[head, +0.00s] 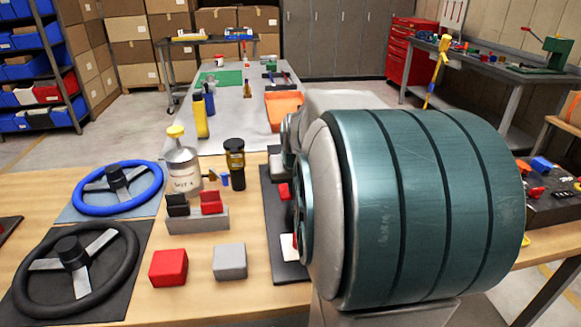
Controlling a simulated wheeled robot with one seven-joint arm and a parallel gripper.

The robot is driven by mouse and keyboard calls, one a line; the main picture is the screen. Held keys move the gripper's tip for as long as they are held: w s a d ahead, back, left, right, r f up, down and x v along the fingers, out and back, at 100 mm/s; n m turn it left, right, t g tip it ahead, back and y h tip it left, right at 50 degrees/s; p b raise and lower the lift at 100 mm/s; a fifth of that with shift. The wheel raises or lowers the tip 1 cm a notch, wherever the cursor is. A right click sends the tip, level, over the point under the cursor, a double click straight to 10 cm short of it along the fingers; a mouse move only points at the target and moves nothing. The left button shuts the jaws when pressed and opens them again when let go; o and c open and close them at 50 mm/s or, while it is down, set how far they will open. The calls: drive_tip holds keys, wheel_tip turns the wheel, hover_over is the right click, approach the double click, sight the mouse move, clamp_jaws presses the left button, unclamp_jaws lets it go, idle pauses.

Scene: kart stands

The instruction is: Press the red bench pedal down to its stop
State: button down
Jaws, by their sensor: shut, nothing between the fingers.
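A red bench pedal (211,202) stands on a low grey base (197,221) on the near wooden bench, left of the middle in the head view. It is tilted up. A black pedal (177,204) stands beside it on the same base, to its left. My arm, a large teal and grey link, fills the right half of the view, apart from the pedals in the picture. My gripper does not show, so where it stands relative to the red pedal cannot be seen.
A clear bottle (183,167) and a dark jar (235,163) stand behind the pedals. A red block (168,267) and a grey block (230,261) lie in front. Blue (118,188) and black (76,262) steering wheels lie left. My arm partly hides a dark panel (288,271).

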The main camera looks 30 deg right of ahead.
drive_tip(key=shift+s+a+f+g, duration=0.2)
drive_tip(key=shift+s+f, duration=0.1)
drive_tip(key=shift+f, duration=0.4)
drive_tip(key=shift+s+a+f+g, duration=0.1)
drive_tip(key=shift+s+f+g, duration=0.15)
drive_tip(key=shift+f, duration=0.45)
drive_tip(key=shift+t, duration=0.35)
drive_tip(key=r+p, duration=0.1)
drive_tip(key=w+r+p, duration=0.1)
drive_tip(key=r, duration=0.1)
drive_tip(key=d+r+p, duration=0.1)
drive_tip(key=r, duration=0.1)
drive_tip(key=shift+w+d+r, duration=0.1)
drive_tip(key=shift+w+r, duration=0.05)
drive_tip(key=shift+r, duration=0.05)
drive_tip(key=w+v, duration=0.1)
drive_tip(key=v, duration=1)
drive_tip(key=shift+r+p, duration=0.45)
drive_tip(key=s+a+f+n+g+y+p, duration=0.1)
drive_tip(key=s+a+f, duration=0.3)
drive_tip(key=a, duration=0.5)
drive_tip(key=s+a+f+n+g+y+p, duration=0.1)
drive_tip(key=s+a+f+n+p, duration=0.2)
drive_tip(key=a, duration=0.6)
wheel_tip(320, 180, down, 2)
drive_tip(key=s, duration=0.3)
drive_tip(key=shift+a+f+n+p, duration=0.2)
drive_tip(key=shift+a+n+p, duration=0.1)
drive_tip(key=shift+a+n, duration=0.1)
drive_tip(key=shift+s+d, duration=0.1)
